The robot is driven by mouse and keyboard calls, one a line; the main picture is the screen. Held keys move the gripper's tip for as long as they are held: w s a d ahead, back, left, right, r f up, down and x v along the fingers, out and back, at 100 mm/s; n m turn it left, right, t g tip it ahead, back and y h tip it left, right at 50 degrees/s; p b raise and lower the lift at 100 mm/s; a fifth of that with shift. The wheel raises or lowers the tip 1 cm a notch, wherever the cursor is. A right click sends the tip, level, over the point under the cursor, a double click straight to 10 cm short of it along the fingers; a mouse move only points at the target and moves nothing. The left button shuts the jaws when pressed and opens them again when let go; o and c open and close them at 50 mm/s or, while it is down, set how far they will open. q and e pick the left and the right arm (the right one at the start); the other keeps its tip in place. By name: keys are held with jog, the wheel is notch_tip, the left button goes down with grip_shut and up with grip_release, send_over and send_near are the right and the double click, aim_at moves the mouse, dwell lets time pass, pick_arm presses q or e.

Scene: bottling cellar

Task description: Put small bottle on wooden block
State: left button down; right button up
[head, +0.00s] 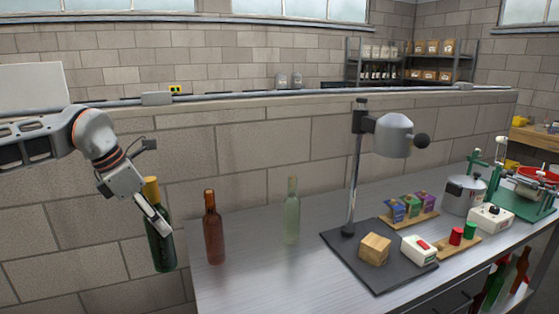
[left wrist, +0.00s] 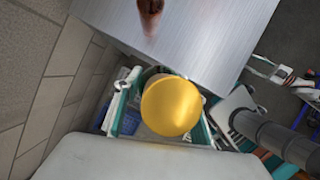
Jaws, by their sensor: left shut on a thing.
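My left gripper (head: 162,222) is shut on a dark green bottle (head: 160,252) with a yellow top, held upright beyond the bench's left end. In the left wrist view its round yellow top (left wrist: 172,105) fills the middle and hides the rest of the bottle. A brown bottle (head: 213,232) and a pale green clear bottle (head: 291,218) stand on the bench. The brown one shows partly in the left wrist view (left wrist: 150,12). The wooden block (head: 375,249) sits on the dark base plate of a stand, with nothing on it. My right gripper is in neither view.
The stand (head: 355,165) with its grey head rises behind the block. A white box with a red button (head: 419,250) sits right of the block. Coloured packets (head: 410,207) and a metal pot (head: 463,194) are farther right. The bench (head: 255,280) is clear in front of the bottles.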

aim_at(159, 267)
pick_arm(q)
jog(key=s+d+f+m+g+y, duration=0.1)
jog(key=s+d+f+m+g, duration=0.1)
jog(key=s+f+m, duration=0.5)
jog(key=s+d+f+m+g+y, duration=0.2)
jog(key=s+f+m+g, duration=0.3)
jog(key=s+m, duration=0.5)
notch_tip(159, 267, down, 2)
jog(key=m, duration=0.9)
jog(key=shift+s+d+y, duration=0.15)
jog(key=shift+s+y, duration=0.15)
jog(key=shift+s, duration=0.05)
jog(key=shift+f+g, duration=0.15)
jog(key=shift+g, duration=0.15)
